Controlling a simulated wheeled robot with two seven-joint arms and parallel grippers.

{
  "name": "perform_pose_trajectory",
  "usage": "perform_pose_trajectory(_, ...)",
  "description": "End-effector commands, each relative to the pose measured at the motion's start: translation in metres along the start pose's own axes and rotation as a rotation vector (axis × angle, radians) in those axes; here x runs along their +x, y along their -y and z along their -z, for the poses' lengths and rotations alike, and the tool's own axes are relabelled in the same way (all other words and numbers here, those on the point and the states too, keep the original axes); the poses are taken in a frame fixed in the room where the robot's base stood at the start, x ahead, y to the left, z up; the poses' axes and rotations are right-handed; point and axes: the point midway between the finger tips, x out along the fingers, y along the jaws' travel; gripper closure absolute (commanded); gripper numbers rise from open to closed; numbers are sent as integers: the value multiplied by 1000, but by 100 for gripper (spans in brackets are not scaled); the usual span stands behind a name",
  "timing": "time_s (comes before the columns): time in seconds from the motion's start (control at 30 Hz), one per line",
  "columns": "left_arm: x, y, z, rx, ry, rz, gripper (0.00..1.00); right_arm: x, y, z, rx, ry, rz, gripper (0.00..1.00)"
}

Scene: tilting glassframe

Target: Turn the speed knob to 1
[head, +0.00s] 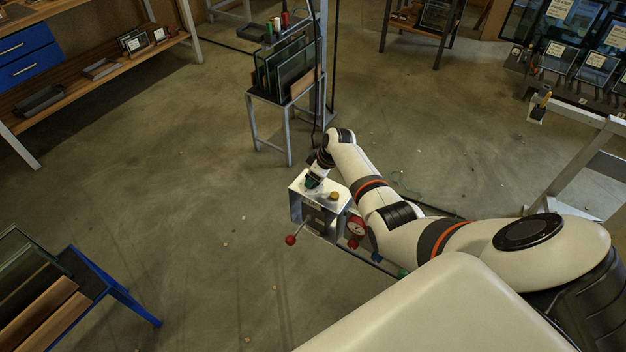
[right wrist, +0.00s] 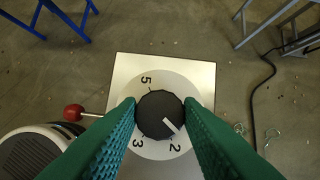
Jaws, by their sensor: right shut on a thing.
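The black speed knob (right wrist: 160,114) sits on a round white dial (right wrist: 150,84) on top of a metal box. The box (head: 298,205) also shows in the head view. My right gripper (right wrist: 160,108) points down and is shut on the knob, one green finger on each side. The knob's white pointer line aims to the lower right, a little to the right of the 2. The 5, 3 and 2 are visible; the fingers cover the dial's left and right sides, and no 1 shows. In the head view my right gripper (head: 313,182) hides the knob. My left gripper is out of view.
The box has an amber button (head: 334,195) on top and a red-ball lever (head: 290,240) at its side. A red gauge (head: 356,226) is beside it. A rack with glass panes (head: 285,70) stands behind.

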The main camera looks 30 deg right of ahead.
Motion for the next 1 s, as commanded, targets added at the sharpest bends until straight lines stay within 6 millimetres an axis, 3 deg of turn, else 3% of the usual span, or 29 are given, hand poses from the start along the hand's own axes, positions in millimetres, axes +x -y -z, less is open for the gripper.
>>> perform_pose_trajectory(0.6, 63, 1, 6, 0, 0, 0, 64, 5, 4, 0, -489, 0, -201, 90)
perform_pose_trajectory(1.0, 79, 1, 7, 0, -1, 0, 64, 2, 3, -1, -624, -1, -258, 90)
